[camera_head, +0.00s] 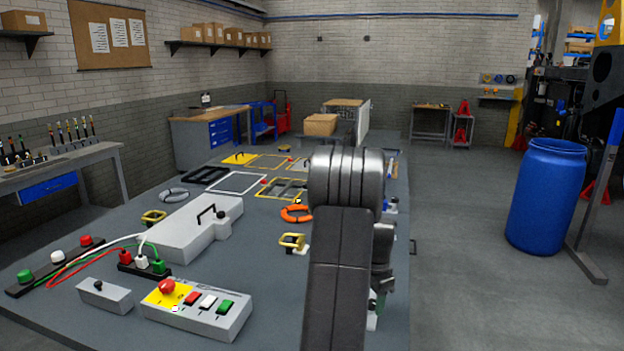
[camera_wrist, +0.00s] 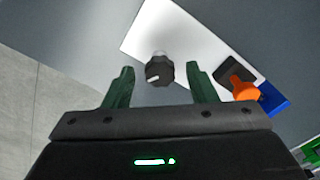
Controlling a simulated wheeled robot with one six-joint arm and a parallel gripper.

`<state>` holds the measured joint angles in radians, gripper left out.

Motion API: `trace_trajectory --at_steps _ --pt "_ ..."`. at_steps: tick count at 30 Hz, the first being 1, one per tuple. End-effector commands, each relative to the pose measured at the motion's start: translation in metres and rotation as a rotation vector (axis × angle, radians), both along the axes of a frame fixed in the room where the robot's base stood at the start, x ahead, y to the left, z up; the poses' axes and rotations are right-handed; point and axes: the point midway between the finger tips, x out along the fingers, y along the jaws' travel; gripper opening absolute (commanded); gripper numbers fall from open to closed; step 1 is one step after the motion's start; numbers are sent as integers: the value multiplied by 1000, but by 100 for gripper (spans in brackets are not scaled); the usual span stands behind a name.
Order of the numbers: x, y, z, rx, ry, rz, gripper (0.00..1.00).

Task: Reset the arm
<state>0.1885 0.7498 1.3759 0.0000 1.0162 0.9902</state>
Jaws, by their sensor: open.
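My arm (camera_head: 342,240) stands upright in the middle of the head view, over the right part of the grey table. It hides my gripper there. In the wrist view my gripper (camera_wrist: 161,70) shows two green fingers spread apart, open and empty. A black knob (camera_wrist: 159,72) with a white mark appears between the fingers, touching neither. It sits by a white plate. I cannot tell how far the knob is from the fingertips in depth.
The grey table (camera_head: 265,260) bears a control box (camera_head: 195,312), a white housing (camera_head: 180,235) and an orange ring (camera_head: 296,213). An orange part (camera_wrist: 244,88) lies right of the fingers in the wrist view. A blue barrel (camera_head: 546,195) stands right, with clear floor before it.

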Motion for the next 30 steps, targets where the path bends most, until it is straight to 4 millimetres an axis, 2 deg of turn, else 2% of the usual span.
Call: trace_trajectory --at_steps 30 --pt "0 0 2 0 0 837 52"
